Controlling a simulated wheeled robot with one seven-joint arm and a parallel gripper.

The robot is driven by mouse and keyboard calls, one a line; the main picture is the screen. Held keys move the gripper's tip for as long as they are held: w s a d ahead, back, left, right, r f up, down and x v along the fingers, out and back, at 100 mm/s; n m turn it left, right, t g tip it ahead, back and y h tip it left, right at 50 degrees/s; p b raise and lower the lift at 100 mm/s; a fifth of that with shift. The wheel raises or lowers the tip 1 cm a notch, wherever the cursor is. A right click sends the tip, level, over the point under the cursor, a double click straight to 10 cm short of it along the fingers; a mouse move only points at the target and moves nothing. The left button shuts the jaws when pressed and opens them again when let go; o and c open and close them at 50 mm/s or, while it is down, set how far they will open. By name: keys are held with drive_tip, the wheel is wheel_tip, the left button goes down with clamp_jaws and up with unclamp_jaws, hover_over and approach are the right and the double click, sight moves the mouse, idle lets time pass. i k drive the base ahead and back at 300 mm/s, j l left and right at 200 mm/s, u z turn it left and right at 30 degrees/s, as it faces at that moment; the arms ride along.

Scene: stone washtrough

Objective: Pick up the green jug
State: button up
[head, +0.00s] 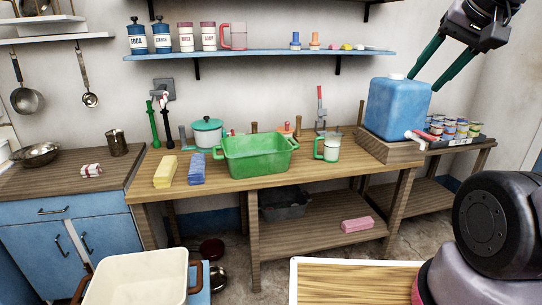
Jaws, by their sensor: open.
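A small whitish jug with a green handle and green trim (331,149) stands upright on the wooden bench (230,184), just right of a green tub (258,158). It is the only thing in view that fits the green jug. Its handle points left, towards the tub. My gripper (425,84), with two long green fingers, is high at the upper right. The fingers are apart with nothing seen between them. In the picture their tips overlap the top of a blue water container (397,112), to the right of and above the jug.
The blue container stands on a wooden block (390,150) right of the jug, its tap pointing right. Yellow (165,171) and blue (196,169) blocks lie left of the tub. Bench front near the jug is clear.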

sight(333, 141)
drive_tip(key=i+l+u, duration=0.65)
drive_tip(key=l+u, duration=0.2)
drive_tip(key=i+l+u, duration=0.1)
drive_tip(key=l+u, duration=0.2)
drive_tip(key=l, duration=0.15)
